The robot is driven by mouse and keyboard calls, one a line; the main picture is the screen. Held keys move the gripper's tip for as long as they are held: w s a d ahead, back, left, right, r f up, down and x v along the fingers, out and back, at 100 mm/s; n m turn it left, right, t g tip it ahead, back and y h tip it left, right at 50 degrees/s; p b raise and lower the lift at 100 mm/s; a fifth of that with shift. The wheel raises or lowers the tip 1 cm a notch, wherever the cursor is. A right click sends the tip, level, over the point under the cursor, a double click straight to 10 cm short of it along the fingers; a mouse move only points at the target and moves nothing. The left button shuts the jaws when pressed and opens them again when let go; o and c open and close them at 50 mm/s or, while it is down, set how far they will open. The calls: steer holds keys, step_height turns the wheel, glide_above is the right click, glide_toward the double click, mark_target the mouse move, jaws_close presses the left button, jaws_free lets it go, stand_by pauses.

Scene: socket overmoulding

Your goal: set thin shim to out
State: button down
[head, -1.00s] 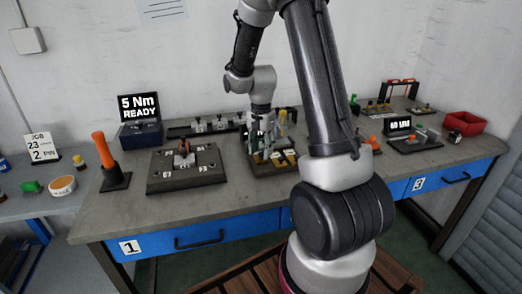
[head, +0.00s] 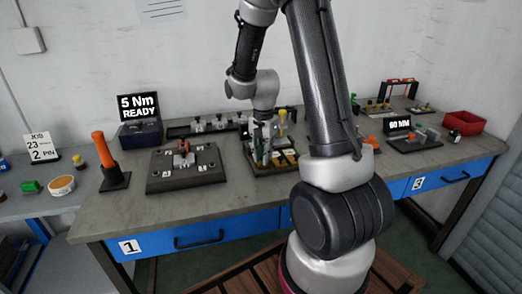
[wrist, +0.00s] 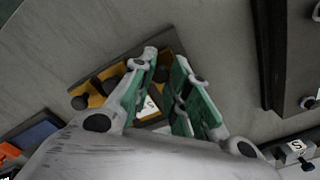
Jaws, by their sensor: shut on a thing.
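The dark shim tray (head: 250,166) with yellow-orange slots stands in the middle of the bench. In the wrist view the tray (wrist: 172,48) lies under my fingers, with dark round knobs (wrist: 80,102) along its left part and a white label (wrist: 150,106) between the fingers. My gripper (head: 262,158) points down at the tray's left side. In the wrist view my gripper (wrist: 167,75) has green-padded fingers, shut on a small part, likely a shim knob. The fingers hide most of it, and I cannot read which shim it belongs to.
A black fixture plate (head: 158,184) stands left of the tray, with an orange-handled tool (head: 99,147) beyond it. A "5 Nm READY" display (head: 138,107) and a rack (head: 205,125) stand behind. A red bin (head: 465,123) is at the far right. The bench's front strip is clear.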

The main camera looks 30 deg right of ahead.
steer(key=shift+s+a, duration=0.25)
steer(key=shift+s, duration=0.6)
steer(key=c, duration=1.3)
jaws_free()
steer(key=shift+s, duration=0.1)
steer(key=shift+c, duration=0.2)
step_height(320, 180, up, 12)
